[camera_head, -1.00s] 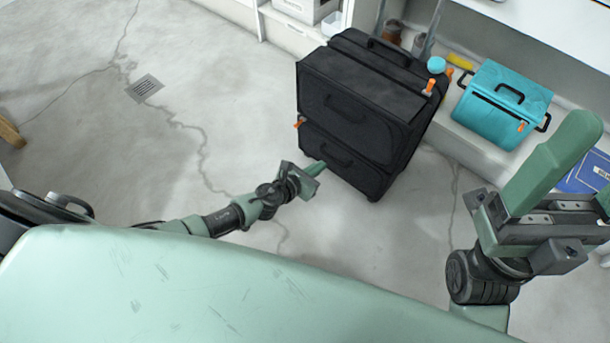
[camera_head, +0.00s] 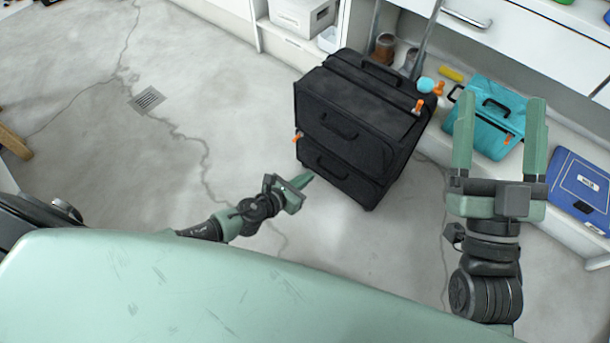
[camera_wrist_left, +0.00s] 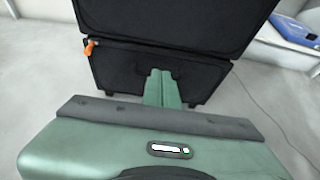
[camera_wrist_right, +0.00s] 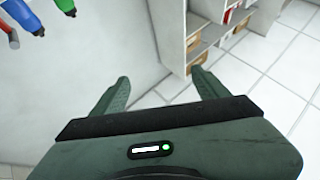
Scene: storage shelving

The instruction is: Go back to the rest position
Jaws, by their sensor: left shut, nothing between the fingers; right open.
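My left gripper (camera_head: 306,179) is low over the floor, just in front of the black suitcase (camera_head: 350,135). Its fingers are together with nothing between them, as the left wrist view (camera_wrist_left: 162,88) also shows, with the suitcase front behind them. I cannot tell from the pictures how close the fingertips are to the suitcase. My right gripper (camera_head: 500,125) is raised at the right, its two green fingers pointing up the picture, spread apart and empty.
A teal case (camera_head: 485,115) and a blue folder (camera_head: 578,190) lie on the low shelf at the right. A yellow item (camera_head: 451,74) and brown boots (camera_head: 384,46) are behind the suitcase. A white box (camera_head: 303,14) stands at the back. The floor at the left is clear, with a drain grate (camera_head: 147,99).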

